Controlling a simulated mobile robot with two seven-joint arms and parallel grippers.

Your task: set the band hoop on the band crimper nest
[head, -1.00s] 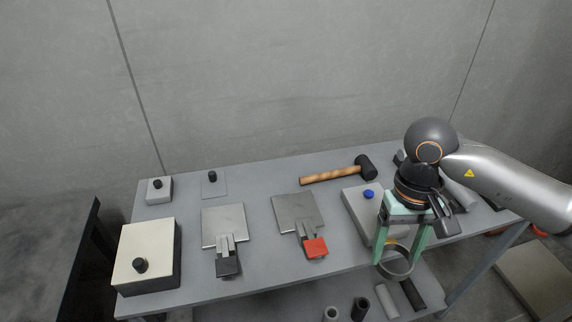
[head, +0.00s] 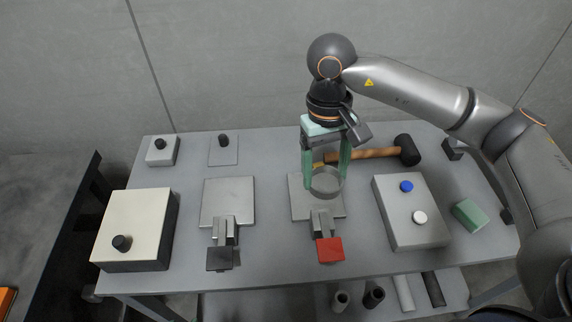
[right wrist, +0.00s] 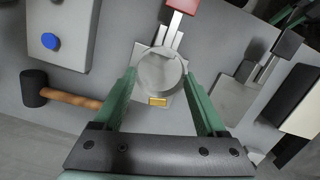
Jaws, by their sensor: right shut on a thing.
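My right gripper (head: 326,190) has green fingers and is shut on the band hoop, a thin grey ring (head: 326,194). The gripper points down over a grey plate fixture (head: 298,208) with a metal clamp and red handle (head: 329,250); I take this for the crimper nest. In the right wrist view, the hoop (right wrist: 181,64) sits between the fingertips (right wrist: 160,76) and overlaps the plate, with the red handle (right wrist: 183,5) beyond it. I cannot tell whether the hoop touches the plate. A yellow block (right wrist: 158,101) shows at the plate's edge. My left gripper is out of view.
A similar plate with a black handle (head: 219,257) lies to the left. A cream box (head: 135,225) stands at far left. A grey box with blue and white buttons (head: 413,232) is on the right. A mallet (head: 372,154) lies behind; a green block (head: 470,215) is farther right.

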